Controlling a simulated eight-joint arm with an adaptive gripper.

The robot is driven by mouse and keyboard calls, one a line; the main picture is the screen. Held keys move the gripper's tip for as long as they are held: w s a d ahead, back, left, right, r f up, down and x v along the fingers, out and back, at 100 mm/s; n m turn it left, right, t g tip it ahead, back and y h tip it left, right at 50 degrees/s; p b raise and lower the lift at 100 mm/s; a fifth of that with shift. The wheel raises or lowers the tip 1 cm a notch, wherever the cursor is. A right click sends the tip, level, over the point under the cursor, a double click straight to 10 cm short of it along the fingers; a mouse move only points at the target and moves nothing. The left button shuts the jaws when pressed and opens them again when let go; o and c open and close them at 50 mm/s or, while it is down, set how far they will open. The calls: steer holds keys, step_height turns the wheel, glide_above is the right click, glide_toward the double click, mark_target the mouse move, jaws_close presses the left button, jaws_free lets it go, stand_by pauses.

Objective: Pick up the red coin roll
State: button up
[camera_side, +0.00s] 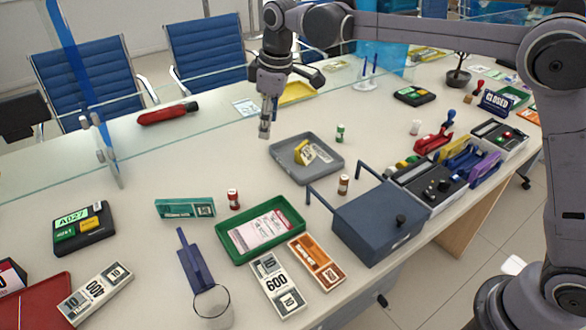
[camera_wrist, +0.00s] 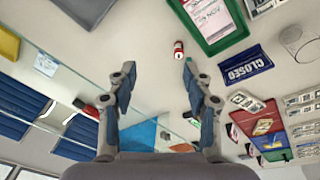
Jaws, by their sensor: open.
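The red coin roll (camera_side: 234,199), red with a white band, stands upright on the counter left of the green tray in the side view. In the wrist view the roll (camera_wrist: 179,50) is small and lies beyond the fingertips, close to the line of the right finger. My gripper (camera_side: 264,130) hangs above the counter, behind and to the right of the roll, well apart from it. In the wrist view my gripper (camera_wrist: 158,72) has its two fingers spread wide with nothing between them.
The green tray (camera_side: 300,240) and a teal banknote bundle (camera_side: 185,208) flank the roll. A grey tray (camera_side: 320,170), a green coin roll (camera_side: 340,132), a brown coin roll (camera_side: 343,185) and a dark cash box (camera_side: 380,220) stand to the right. A glass screen (camera_side: 110,150) rises behind.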

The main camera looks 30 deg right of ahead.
steer(key=w+a+f+n+g, duration=0.1)
steer(key=w+a+f+n, duration=0.1)
steer(key=w+a+f, duration=0.25)
steer(key=n+g, duration=0.1)
steer(key=n, duration=0.1)
glide_above(232, 191)
step_height(232, 191, down, 6)
steer(key=shift+h, duration=0.3)
steer(key=f, duration=0.5)
steer(key=shift+s+a+f, duration=0.2)
steer(key=shift+f, duration=0.2)
steer(key=shift+w+d+f, duration=0.15)
steer(key=shift+f, duration=2.6)
jaws_close()
